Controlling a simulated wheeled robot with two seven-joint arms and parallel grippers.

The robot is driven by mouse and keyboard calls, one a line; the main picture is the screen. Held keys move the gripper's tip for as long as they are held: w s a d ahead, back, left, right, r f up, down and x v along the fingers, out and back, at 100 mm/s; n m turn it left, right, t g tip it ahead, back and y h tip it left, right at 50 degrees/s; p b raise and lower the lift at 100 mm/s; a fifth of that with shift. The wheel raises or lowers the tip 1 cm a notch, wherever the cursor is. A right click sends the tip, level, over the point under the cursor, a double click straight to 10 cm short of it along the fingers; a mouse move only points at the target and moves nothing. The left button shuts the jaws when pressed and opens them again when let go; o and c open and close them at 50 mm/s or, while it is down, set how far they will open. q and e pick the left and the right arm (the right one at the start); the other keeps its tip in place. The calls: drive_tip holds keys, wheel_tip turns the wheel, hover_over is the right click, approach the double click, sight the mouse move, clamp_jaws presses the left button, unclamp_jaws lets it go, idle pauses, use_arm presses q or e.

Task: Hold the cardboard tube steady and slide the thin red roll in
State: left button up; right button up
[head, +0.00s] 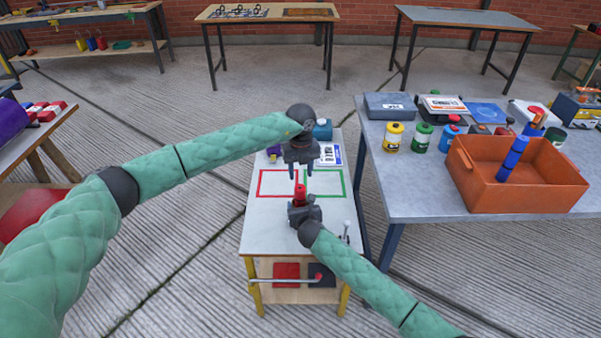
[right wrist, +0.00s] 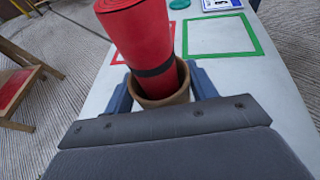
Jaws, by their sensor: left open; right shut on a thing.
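The cardboard tube (right wrist: 166,99) is brown and stands between the fingers of my right gripper (right wrist: 163,88), which is shut on it. In the head view my right gripper (head: 303,212) is low over the small table and hides most of the tube. The thin red roll (right wrist: 143,38) has a dark band and stands in the tube's mouth, its lower end inside and most of its length above the rim. It also shows in the head view (head: 300,192). My left gripper (head: 300,174) is open and empty, pointing down just above the roll's top.
The small white table (head: 262,232) has a red outlined square (head: 262,183) and a green one (head: 345,183). A blue item (head: 322,130) and a printed card (head: 330,154) lie at its back. The right table holds an orange bin (head: 510,194) and several coloured cans.

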drive_tip(key=shift+d+f, duration=0.15)
drive_tip(key=shift+f, duration=0.1)
drive_tip(key=o, duration=1.1)
use_arm(q)
drive_tip(key=shift+w+f, duration=0.1)
use_arm(e)
drive_tip(key=shift+o, duration=1.4)
drive_tip(key=shift+r, duration=0.1)
